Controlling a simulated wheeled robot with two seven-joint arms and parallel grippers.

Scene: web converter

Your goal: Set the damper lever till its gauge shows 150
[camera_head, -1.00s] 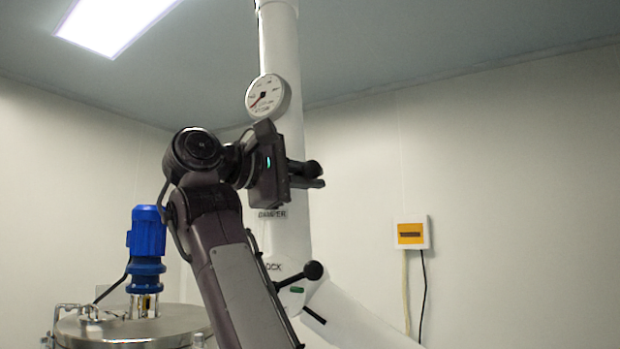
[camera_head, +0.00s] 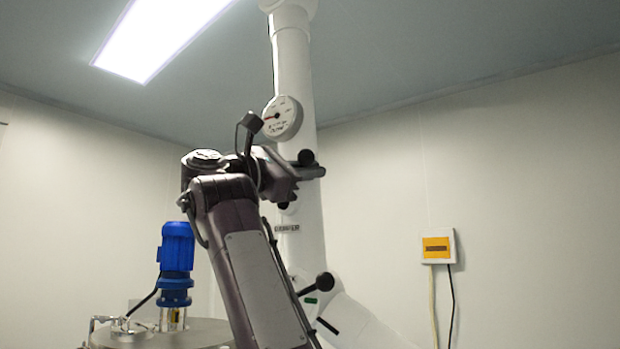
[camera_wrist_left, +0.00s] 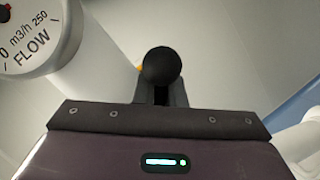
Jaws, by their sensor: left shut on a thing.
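The damper lever's black ball knob (camera_head: 306,157) shows at the white pipe, above the DAMPER label (camera_head: 287,228). My left gripper (camera_head: 312,172) is shut on the lever at this knob. In the left wrist view the knob (camera_wrist_left: 162,66) stands between and just beyond the fingertips (camera_wrist_left: 160,94); the lever's stem is mostly hidden. The round white flow gauge (camera_head: 282,117) sits on the pipe above the gripper. Its red needle points roughly left; its exact reading is too small to tell. The wrist view shows only the gauge's lower part (camera_wrist_left: 32,38), marked m3/h and FLOW. My right gripper is not in view.
A second black-knobbed lever (camera_head: 325,282) sits lower on the pipe, close to my left arm. A blue motor (camera_head: 176,247) stands on a steel vessel (camera_head: 200,334) at the left. A yellow-and-white box (camera_head: 438,246) hangs on the right wall.

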